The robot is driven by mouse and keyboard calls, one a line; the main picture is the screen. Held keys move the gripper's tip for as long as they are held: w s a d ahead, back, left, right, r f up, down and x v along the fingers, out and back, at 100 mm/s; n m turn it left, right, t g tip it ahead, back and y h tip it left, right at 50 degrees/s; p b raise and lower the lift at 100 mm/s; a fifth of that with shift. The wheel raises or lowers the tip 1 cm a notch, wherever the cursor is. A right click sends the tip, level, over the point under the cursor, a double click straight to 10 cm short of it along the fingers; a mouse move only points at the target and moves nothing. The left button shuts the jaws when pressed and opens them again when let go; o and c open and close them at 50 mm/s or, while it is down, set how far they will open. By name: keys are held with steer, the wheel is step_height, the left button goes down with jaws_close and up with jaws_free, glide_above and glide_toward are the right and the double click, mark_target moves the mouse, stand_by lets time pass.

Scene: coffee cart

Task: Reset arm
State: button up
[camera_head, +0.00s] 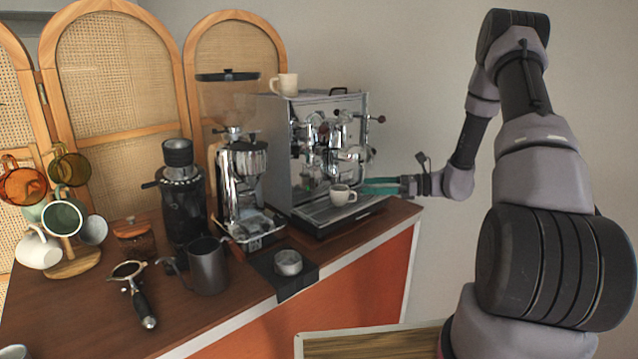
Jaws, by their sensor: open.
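My gripper (380,186) has teal fingers and reaches in from the right, in front of the espresso machine (270,150). It is open, and nothing shows between its fingers. A white cup (342,195) stands upright on the machine's drip tray (318,217), just left of the fingertips. I cannot tell whether the fingertips touch the cup. My arm runs from the gripper up and over along the right side of the view.
A second cup (284,84) stands on top of the machine. Two grinders (181,200) (242,180), a dark pitcher (207,266), a portafilter (138,297) and a mug tree (72,264) crowd the wooden counter (215,318).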

steer(key=s+a+r+n+g+h, duration=0.2)
steer(key=s+r+n+h, duration=0.25)
steer(key=s+r, duration=0.3)
steer(key=s+a+r+n+g+h, duration=0.3)
steer(key=s+r+n, duration=0.3)
steer(key=s+r, duration=0.15)
steer(key=s+d+r+n+t+h, duration=0.3)
steer(key=s+r, duration=0.2)
steer(key=s, duration=0.1)
steer(key=s+d+r+n+t+h, duration=0.3)
steer(key=s+r+n+t, duration=0.1)
steer(key=s, duration=0.3)
steer(key=shift+s+r, duration=0.25)
steer(key=shift+r, duration=0.55)
